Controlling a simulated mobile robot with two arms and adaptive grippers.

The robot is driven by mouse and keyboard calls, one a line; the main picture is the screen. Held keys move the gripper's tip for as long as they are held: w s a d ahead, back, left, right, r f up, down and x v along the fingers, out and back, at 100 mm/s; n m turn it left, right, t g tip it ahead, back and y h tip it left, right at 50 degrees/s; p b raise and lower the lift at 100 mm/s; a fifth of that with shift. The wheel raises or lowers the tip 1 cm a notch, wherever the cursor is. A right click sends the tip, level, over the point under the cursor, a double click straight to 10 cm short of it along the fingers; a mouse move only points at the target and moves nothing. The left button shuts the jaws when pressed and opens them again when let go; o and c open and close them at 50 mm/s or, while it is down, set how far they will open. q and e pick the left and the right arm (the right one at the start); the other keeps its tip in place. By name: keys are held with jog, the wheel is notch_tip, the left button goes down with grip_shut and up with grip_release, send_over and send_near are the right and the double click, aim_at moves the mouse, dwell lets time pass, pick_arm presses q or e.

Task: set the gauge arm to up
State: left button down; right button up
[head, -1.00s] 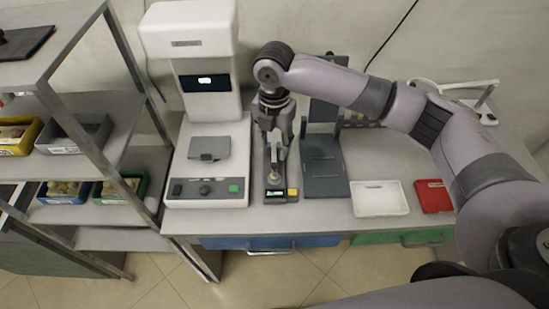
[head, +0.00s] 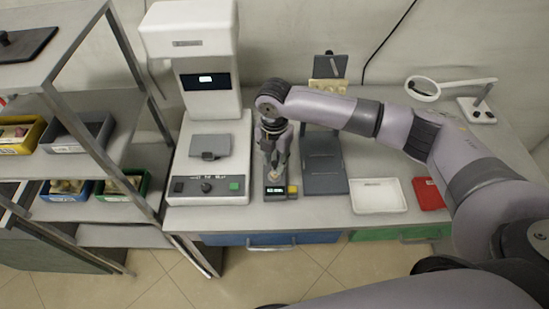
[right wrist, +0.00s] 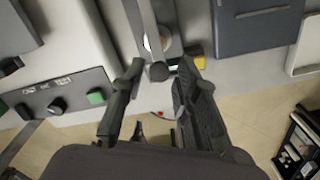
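The gauge is a small dark device (head: 281,195) with a lit display and a yellow button, standing on the bench between a large white machine and a dark grey stand. My right gripper (head: 274,167) is over it and hides most of its upper part. In the right wrist view a grey bar with a rounded end, which looks like the gauge arm (right wrist: 147,27), runs between the fingers over a pale round part. The right gripper (right wrist: 158,70) is open there, a finger on each side of the bar's end. Contact cannot be told. My left gripper is out of view.
The white machine (head: 193,130) stands close left of the gauge. The grey stand (head: 323,165) is close right, then a white tray (head: 378,196) and a red tray (head: 428,194). A magnifier lamp (head: 450,90) is at the back right. A shelf rack (head: 85,110) is at the left.

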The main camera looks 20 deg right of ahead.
grip_shut()
dwell(0.4)
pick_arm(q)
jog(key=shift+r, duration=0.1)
pick_arm(e)
jog(key=shift+w+r, duration=0.1)
